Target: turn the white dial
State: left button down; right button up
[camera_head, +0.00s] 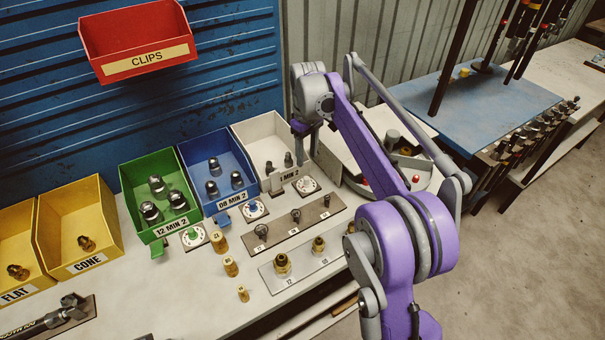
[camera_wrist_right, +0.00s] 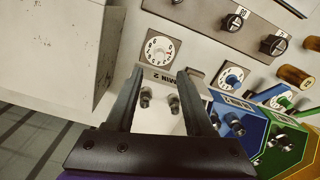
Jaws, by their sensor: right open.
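The white dial (camera_head: 306,185) is a round numbered face on a square plate. It lies on the bench in front of the white bin (camera_head: 253,128). In the right wrist view the white dial (camera_wrist_right: 160,48) shows beyond the fingertips, and a pale knob seems to sit at its centre. My right gripper (camera_head: 306,130) is over the white bin's right side, behind the dial and apart from it. In the wrist view its two dark fingers (camera_wrist_right: 160,78) are spread with nothing gripped, and fittings in the white bin show between them. My left gripper is not in view.
A blue dial (camera_head: 252,208) and a green dial (camera_head: 192,236) sit left of the white one, before the blue and green bins. A plate with dark fittings (camera_head: 284,232) lies in front. A grey round machine (camera_head: 408,170) stands close on the right.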

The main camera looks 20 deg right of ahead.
aim_at(307, 178)
notch_tip(307, 178, down, 9)
jog(key=shift+f, duration=0.1)
jog(key=shift+c, duration=0.2)
grip_shut()
dwell(0.3)
